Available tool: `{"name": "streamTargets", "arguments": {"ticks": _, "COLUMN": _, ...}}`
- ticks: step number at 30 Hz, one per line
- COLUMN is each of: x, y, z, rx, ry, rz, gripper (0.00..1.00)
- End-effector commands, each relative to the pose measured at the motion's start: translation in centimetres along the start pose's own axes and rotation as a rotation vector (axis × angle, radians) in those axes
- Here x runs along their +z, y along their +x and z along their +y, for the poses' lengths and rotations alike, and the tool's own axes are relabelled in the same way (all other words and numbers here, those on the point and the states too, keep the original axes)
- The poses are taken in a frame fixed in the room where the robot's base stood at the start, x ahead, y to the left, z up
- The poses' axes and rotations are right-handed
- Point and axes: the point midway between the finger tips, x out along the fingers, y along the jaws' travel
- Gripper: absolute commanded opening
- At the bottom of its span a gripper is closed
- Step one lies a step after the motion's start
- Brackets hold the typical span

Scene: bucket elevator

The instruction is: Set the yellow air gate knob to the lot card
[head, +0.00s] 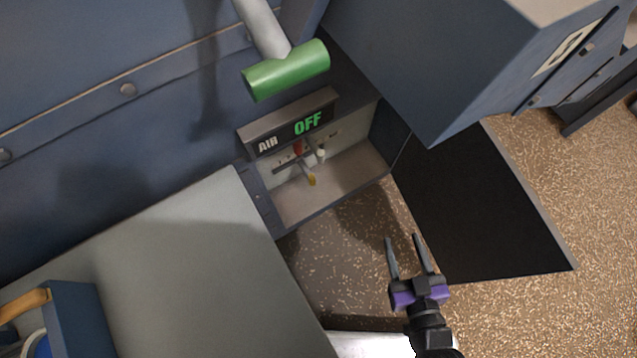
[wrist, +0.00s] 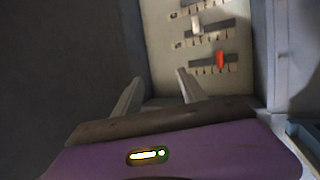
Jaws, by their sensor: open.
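The yellow knob (head: 311,180) sits low in the recessed box below the AIR sign, nearest the box opening. I cannot pick it out in the wrist view. My gripper (head: 402,237) is open and empty, to the right of and below the box in the head view, apart from the knobs. In the wrist view its two fingers (wrist: 159,76) point toward a pale panel (wrist: 165,50) with slotted scales. A white card (head: 567,47) with a dark mark is on the blue cabinet at upper right; I cannot tell if it is the lot card.
A red knob (wrist: 220,59) and a white knob (wrist: 196,25) are on the panel. The AIR display (head: 290,123) reads OFF in green. A green handle (head: 286,70) hangs above it. A dark panel (head: 480,205) stands right of the box. A grey surface (head: 170,265) fills lower left.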

Motion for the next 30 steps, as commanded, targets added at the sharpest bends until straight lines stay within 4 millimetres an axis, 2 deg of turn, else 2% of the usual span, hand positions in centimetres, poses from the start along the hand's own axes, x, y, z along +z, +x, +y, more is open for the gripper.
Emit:
{"name": "streamTargets", "arguments": {"ticks": 1, "x": 3.3, "y": 3.7, "z": -0.9, "rx": -0.020, "ry": -0.005, "rz": 0.003, "gripper": 0.49}}
{"name": "streamTargets", "arguments": {"ticks": 6, "x": 9.3, "y": 13.3, "z": -4.3, "rx": -0.077, "ry": -0.021, "rz": -0.014, "gripper": 0.49}}
{"name": "streamTargets", "arguments": {"ticks": 9, "x": 12.1, "y": 18.7, "z": -7.2, "rx": -0.114, "ry": -0.023, "rz": -0.026, "gripper": 0.49}}
{"name": "streamTargets", "arguments": {"ticks": 12, "x": 14.0, "y": 23.3, "z": -10.3, "rx": -0.149, "ry": -0.022, "rz": -0.037, "gripper": 0.49}}
{"name": "streamTargets", "arguments": {"ticks": 15, "x": 15.2, "y": 26.7, "z": -13.4, "rx": -0.180, "ry": -0.020, "rz": -0.048, "gripper": 0.49}}
{"name": "streamTargets", "arguments": {"ticks": 18, "x": 15.8, "y": 28.9, "z": -15.7, "rx": -0.203, "ry": -0.017, "rz": -0.058, "gripper": 0.49}}
{"name": "streamTargets", "arguments": {"ticks": 21, "x": 16.0, "y": 30.1, "z": -17.1, "rx": -0.218, "ry": -0.015, "rz": -0.063, "gripper": 0.49}}
{"name": "streamTargets", "arguments": {"ticks": 26, "x": 16.2, "y": 31.4, "z": -18.0, "rx": -0.224, "ry": -0.014, "rz": -0.066, "gripper": 0.49}}
{"name": "streamTargets", "arguments": {"ticks": 30, "x": 16.4, "y": 33.3, "z": -18.4, "rx": -0.223, "ry": -0.012, "rz": -0.065, "gripper": 0.49}}
